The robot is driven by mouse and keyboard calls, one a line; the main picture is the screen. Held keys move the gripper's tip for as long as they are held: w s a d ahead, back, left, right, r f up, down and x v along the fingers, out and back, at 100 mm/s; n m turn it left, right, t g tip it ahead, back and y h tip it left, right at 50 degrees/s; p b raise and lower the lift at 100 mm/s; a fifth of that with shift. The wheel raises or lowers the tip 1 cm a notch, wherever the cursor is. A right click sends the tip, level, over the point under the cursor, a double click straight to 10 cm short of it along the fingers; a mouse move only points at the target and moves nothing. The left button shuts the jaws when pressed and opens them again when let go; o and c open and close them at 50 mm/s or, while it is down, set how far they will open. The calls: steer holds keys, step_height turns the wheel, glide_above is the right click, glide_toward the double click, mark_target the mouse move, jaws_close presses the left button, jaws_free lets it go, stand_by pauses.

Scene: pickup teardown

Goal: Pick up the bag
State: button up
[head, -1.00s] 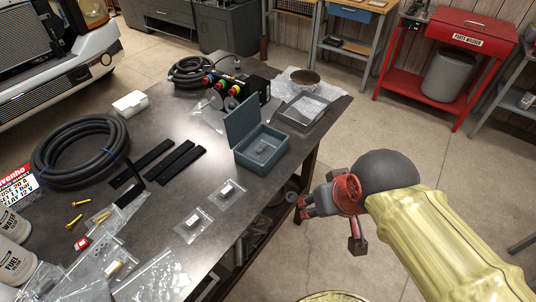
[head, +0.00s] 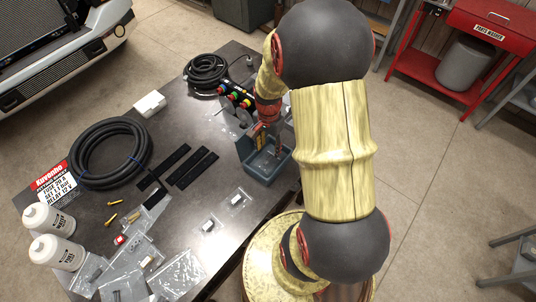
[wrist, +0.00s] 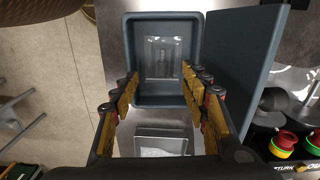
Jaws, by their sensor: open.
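A small clear bag (wrist: 163,57) with a small part in it lies flat on the floor of the blue-grey open box (wrist: 129,50). The box (head: 262,180) also shows in the head view, on the right edge of the table. My gripper (wrist: 160,84) is open and empty, pointing down above the box. Its fingers stand left and right below the bag in the wrist view, apart from it. In the head view my gripper (head: 267,135) is at the box, and the bag there is mostly hidden by my gripper.
The box's raised lid (wrist: 242,62) stands close to the right of my fingers. A grey tray (wrist: 160,133) lies below the box in the wrist view. Other bagged parts (head: 209,225) and a coiled hose (head: 110,150) are on the table.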

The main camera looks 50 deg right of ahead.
mark_target(268, 158)
steer(key=shift+w+f+m, duration=0.15)
steer(key=shift+f+m, duration=0.05)
steer(key=shift+m, duration=0.1)
steer(key=shift+w+d+f, duration=0.15)
steer(key=shift+f, duration=3.6)
steer(key=shift+c, duration=0.9)
steer(key=c, duration=0.7)
steer(key=shift+r, duration=0.1)
steer(key=shift+c, duration=0.7)
